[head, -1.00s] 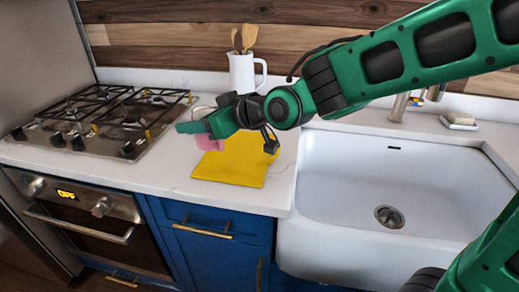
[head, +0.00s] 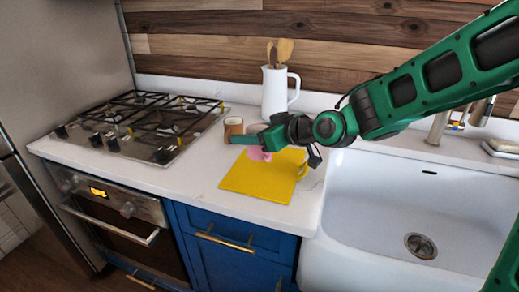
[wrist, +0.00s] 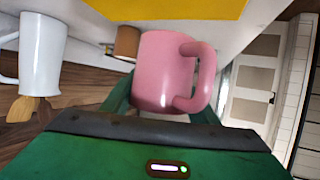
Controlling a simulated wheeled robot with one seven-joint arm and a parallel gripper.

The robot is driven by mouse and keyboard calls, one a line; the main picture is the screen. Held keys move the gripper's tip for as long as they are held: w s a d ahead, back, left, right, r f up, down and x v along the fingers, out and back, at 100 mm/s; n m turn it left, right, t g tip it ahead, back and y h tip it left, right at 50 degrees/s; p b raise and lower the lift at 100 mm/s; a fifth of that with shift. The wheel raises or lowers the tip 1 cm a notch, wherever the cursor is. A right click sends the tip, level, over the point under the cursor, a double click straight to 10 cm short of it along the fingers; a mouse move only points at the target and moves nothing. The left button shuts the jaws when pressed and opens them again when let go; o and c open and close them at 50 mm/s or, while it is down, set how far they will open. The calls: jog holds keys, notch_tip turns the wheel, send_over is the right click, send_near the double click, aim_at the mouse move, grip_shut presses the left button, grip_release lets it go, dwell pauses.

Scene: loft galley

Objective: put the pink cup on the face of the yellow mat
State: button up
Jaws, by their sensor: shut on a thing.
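The pink cup (head: 259,154) is between the fingers of my gripper (head: 252,141), which is shut on it. In the wrist view the cup (wrist: 165,70) fills the middle, with its handle to the right. The yellow mat (head: 245,182) lies flat on the counter. In the head view the cup overlaps the mat's back edge, partly hidden by my gripper; I cannot tell whether it touches the mat. The mat also shows at the top of the wrist view (wrist: 180,8).
A brown cup (head: 233,127) stands just behind and left of my gripper. A white jug (head: 275,92) with wooden utensils stands at the back. The stove (head: 140,125) is left and the sink (head: 400,190) right.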

jog(key=w+f, duration=0.1)
jog(key=w+d+f, duration=0.2)
jog(key=w, duration=0.1)
jog(key=shift+w+d, duration=0.1)
jog(key=shift+d, duration=0.05)
jog(key=shift+f, duration=1.9)
jog(key=shift+f, duration=0.1)
jog(key=o, duration=1.2)
jog(key=shift+d, duration=0.1)
jog(key=v, duration=1.2)
